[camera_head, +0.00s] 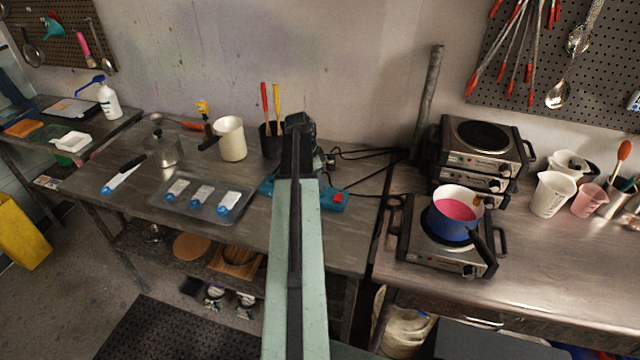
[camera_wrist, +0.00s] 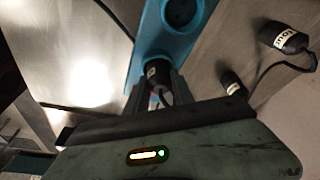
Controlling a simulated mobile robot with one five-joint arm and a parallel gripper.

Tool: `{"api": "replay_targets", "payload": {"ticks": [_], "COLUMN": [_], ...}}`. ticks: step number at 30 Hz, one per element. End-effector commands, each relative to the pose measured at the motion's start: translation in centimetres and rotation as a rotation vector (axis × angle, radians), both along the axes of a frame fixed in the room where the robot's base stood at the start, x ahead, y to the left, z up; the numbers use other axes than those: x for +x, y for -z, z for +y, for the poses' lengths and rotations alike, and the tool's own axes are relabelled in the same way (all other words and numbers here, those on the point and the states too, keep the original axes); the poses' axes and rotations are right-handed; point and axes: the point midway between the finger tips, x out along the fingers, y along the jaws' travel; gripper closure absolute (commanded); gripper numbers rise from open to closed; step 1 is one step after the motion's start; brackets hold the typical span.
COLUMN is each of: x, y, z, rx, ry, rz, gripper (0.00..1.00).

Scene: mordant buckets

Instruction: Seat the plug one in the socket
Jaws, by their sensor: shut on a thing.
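In the wrist view my gripper (camera_wrist: 160,88) is shut on a black plug (camera_wrist: 156,70) with a pale label, whose writing I cannot read. The held plug is over the blue socket strip (camera_wrist: 146,42). Whether it touches the strip or sits in a socket I cannot tell. A round dark socket (camera_wrist: 180,10) shows farther along the strip, empty. In the head view the strip (camera_head: 333,201) shows on both sides of my arm, with a red switch at its right end. My arm hides the plug and fingertips there.
Two other labelled black plugs lie right of the strip in the wrist view, one larger (camera_wrist: 284,38) and one smaller (camera_wrist: 232,83). Black cables (camera_head: 365,153) run right along the bench. A tool cup (camera_head: 270,142) stands behind the strip; a tray (camera_head: 203,205) lies left.

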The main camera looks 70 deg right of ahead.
Motion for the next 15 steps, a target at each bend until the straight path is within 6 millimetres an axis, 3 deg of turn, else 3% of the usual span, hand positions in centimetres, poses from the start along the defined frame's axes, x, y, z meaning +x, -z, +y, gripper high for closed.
{"api": "replay_targets", "payload": {"ticks": [8,9,11,15], "x": [0.05,0.06,0.06,0.08], "y": [0.17,0.18,0.05,0.06], "z": [0.03,0.03,0.03,0.04], "rx": [0.0,0.0,0.0,0.0], "ry": [-0.001,-0.001,-0.001,-0.001], "rz": [0.0,0.0,0.0,0.0], "gripper": [1.0,0.68,0.52,0.49]}}
